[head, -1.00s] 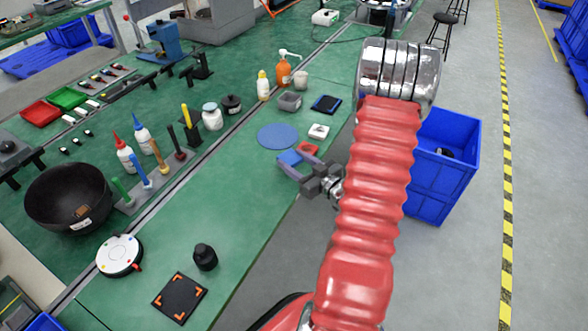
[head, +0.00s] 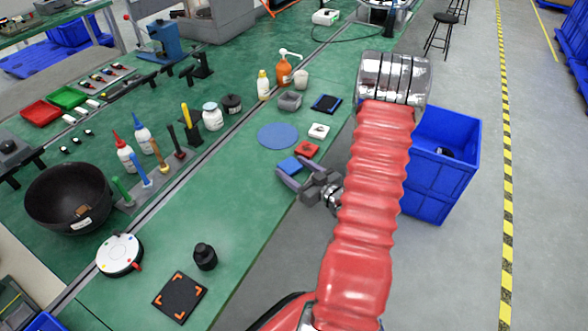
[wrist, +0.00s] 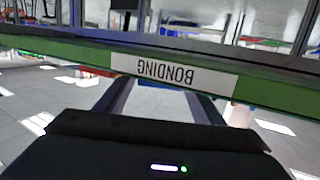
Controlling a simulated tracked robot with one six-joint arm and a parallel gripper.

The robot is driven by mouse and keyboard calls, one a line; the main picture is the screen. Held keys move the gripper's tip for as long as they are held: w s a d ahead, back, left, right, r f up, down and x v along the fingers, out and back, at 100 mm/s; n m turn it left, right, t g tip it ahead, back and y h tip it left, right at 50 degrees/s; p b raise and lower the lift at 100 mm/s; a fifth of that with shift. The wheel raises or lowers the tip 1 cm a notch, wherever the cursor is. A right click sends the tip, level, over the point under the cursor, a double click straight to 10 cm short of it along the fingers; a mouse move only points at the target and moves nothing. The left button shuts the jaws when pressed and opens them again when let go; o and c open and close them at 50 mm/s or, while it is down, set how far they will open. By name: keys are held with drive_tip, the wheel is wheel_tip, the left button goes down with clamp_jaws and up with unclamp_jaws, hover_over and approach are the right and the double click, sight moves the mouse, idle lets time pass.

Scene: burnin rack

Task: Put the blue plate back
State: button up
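The blue plate (head: 289,166) is a small flat square on the green bench near its front edge, in line with a red plate (head: 307,149) and a white plate (head: 319,131). My gripper (head: 296,166) reaches over the edge at bench height, with one finger on each side of the blue plate. The fingers look spread, with a small gap on the plate's right.
A blue round mat (head: 278,136) lies just behind the plates. A blue bin (head: 440,165) stands on the floor at right. The bench front left of my gripper is clear.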

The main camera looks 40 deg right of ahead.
drive_tip(key=shift+o, duration=0.5)
drive_tip(key=shift+r, duration=0.1)
drive_tip(key=s+r, duration=0.1)
drive_tip(key=s, duration=1.1)
drive_tip(key=shift+a+r, duration=0.3)
drive_tip(key=shift+r, duration=0.1)
drive_tip(key=shift+w, duration=0.1)
